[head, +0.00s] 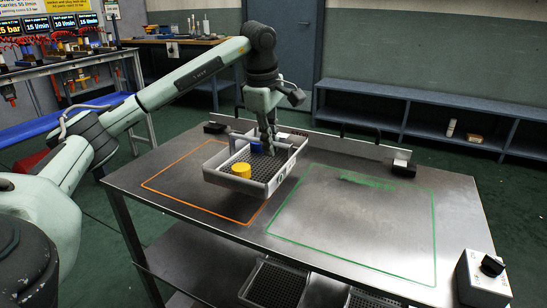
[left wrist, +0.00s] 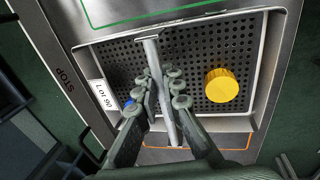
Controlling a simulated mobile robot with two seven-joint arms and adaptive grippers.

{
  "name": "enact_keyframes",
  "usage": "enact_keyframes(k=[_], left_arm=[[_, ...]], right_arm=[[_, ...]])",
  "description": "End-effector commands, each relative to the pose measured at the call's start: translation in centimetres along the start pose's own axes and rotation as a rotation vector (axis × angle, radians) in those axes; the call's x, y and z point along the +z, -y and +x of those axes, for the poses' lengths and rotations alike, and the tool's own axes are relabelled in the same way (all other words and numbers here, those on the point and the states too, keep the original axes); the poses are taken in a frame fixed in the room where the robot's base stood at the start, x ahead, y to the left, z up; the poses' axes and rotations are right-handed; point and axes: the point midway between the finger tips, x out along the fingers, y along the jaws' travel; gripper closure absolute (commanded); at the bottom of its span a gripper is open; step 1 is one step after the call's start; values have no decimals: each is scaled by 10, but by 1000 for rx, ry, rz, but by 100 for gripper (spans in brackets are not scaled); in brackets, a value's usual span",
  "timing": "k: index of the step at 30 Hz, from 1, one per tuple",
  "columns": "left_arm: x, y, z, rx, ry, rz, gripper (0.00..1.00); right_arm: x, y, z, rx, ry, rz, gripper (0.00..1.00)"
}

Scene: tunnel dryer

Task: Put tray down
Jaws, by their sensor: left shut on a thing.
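The white tray (head: 228,182) has a perforated dark floor and hangs level or nearly so over the steel table (head: 330,215), overlapping the orange outline (head: 170,170). Any gap beneath it is hard to judge. It carries a yellow cylinder (head: 241,170) and a blue piece (head: 257,148). My left gripper (head: 267,147) is shut on the tray's bar handle, whose end shows in the left wrist view (left wrist: 151,48). That view also shows the yellow cylinder (left wrist: 221,85), a "Lot 90" label (left wrist: 103,97) and the partly hidden blue piece (left wrist: 129,104). My right gripper is not seen.
The green outline (head: 434,230) to the right is empty. A control box (head: 484,275) stands at the table's right front corner. Dark crates (head: 275,283) sit below the table.

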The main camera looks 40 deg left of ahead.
Motion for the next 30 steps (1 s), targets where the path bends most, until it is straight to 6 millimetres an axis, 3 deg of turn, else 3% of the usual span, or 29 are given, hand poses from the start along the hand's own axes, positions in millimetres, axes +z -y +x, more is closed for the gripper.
enact_keyframes(k=[7,13,22,23,27,30], left_arm=[[4,-4,14,2,-1,-1,100],[3,2,41,0,-1,0,100],[4,2,44,3,0,0,100],[4,3,46,0,-1,0,92],[4,3,45,0,0,0,74],[4,3,45,0,0,0,71]], right_arm=[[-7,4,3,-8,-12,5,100],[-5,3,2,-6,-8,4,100],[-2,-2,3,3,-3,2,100],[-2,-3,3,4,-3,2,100],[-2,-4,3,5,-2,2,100],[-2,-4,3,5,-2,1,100]])
